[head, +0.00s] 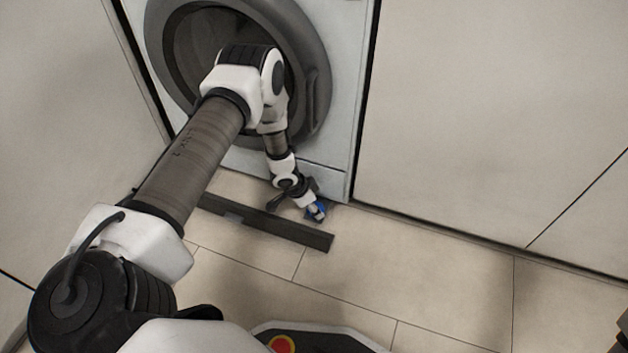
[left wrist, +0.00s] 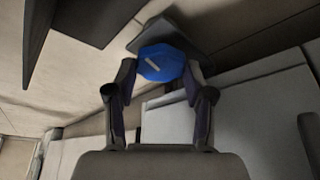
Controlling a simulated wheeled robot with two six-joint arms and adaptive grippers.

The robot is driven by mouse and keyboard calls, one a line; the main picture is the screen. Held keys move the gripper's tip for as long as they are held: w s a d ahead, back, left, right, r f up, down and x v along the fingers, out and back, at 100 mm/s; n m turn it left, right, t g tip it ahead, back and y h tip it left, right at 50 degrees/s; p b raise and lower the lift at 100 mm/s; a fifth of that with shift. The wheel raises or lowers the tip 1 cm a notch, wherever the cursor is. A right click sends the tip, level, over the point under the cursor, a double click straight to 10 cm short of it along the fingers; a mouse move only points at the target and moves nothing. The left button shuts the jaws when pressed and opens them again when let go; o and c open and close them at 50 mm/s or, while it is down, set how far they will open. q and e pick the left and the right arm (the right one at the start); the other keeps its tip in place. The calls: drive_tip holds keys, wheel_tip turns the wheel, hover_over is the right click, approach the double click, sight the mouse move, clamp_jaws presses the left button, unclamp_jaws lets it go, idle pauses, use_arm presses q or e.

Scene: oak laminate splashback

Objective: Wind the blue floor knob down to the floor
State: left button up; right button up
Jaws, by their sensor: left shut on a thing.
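The blue floor knob (head: 316,209) is at the lower right corner of the washing machine (head: 325,165), close to the floor. My left gripper (head: 314,212) is at the knob and covers part of it. In the left wrist view the blue knob (left wrist: 161,63) has a pale mark on its face and sits between the two fingertips of my left gripper (left wrist: 160,75), which is shut on it. A dark grey piece lies behind the knob in that view. Whether the foot touches the floor cannot be told.
A dark plinth strip (head: 270,226) lies on the tiled floor in front of the machine, left of the knob. Pale cabinet panels (head: 480,110) stand to the right. The tiled floor (head: 430,270) at the right is clear.

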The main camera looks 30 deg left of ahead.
use_arm(q)
drive_tip(key=shift+r, duration=0.1)
drive_tip(key=o, duration=1.2)
drive_tip(key=shift+c, duration=0.2)
